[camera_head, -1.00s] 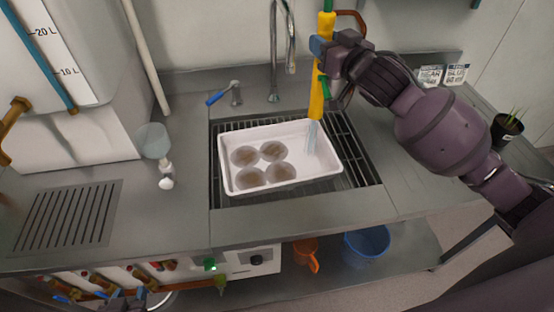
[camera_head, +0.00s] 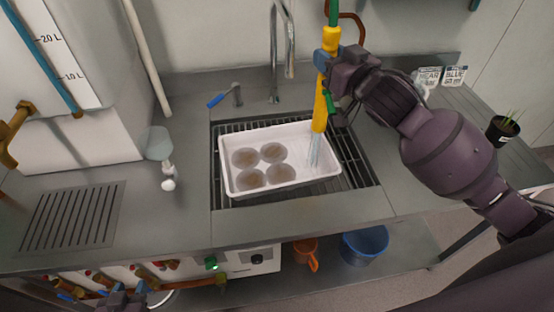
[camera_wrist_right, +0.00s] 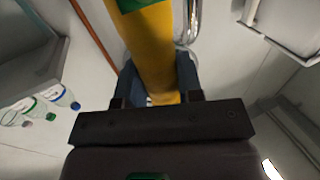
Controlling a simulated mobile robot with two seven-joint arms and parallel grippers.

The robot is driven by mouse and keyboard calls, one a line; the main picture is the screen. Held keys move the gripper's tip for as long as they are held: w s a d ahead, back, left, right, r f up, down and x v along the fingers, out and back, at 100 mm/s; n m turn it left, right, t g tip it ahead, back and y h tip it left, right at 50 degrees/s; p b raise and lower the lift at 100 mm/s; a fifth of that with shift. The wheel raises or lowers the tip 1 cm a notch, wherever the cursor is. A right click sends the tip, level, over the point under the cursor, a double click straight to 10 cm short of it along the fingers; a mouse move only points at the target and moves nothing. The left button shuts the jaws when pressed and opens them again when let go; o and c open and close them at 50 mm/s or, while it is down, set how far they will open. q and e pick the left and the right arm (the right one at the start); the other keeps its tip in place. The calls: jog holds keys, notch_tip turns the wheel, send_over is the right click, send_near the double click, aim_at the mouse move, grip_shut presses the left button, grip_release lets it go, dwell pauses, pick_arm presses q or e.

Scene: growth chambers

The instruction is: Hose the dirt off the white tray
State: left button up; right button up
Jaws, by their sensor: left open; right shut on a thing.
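The white tray (camera_head: 305,143) lies on the sink grate, with several round brown dirt patches (camera_head: 275,152) on its floor, in the left and middle part. My right gripper (camera_head: 326,60) is shut on the yellow hose wand (camera_head: 320,108), which points down over the tray's right end. Pale water (camera_head: 315,150) streams from its tip onto the tray's right side. The right wrist view shows the wand (camera_wrist_right: 155,55) between the fingers. My left gripper (camera_head: 125,298) is at the bottom left edge, open and empty, away from the tray.
The sink grate (camera_head: 360,170) surrounds the tray. A faucet (camera_head: 290,45) and a blue-handled lever (camera_head: 225,97) stand behind it. A potted plant (camera_head: 503,130) is at the right. Orange (camera_head: 303,250) and blue (camera_head: 365,245) containers are below. The counter left of the sink is mostly clear.

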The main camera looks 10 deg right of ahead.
jog(key=shift+s, duration=0.75)
jog(key=shift+s+a+p, duration=0.1)
jog(key=shift+s+p, duration=0.35)
jog(key=shift+s, duration=0.1)
jog(key=shift+a, duration=0.1)
jog(key=a+p, duration=0.2)
jog(key=a, duration=0.7)
jog(key=shift+w+a, duration=0.35)
dwell(0.4)
jog(key=shift+w+r, duration=0.1)
dwell(0.7)
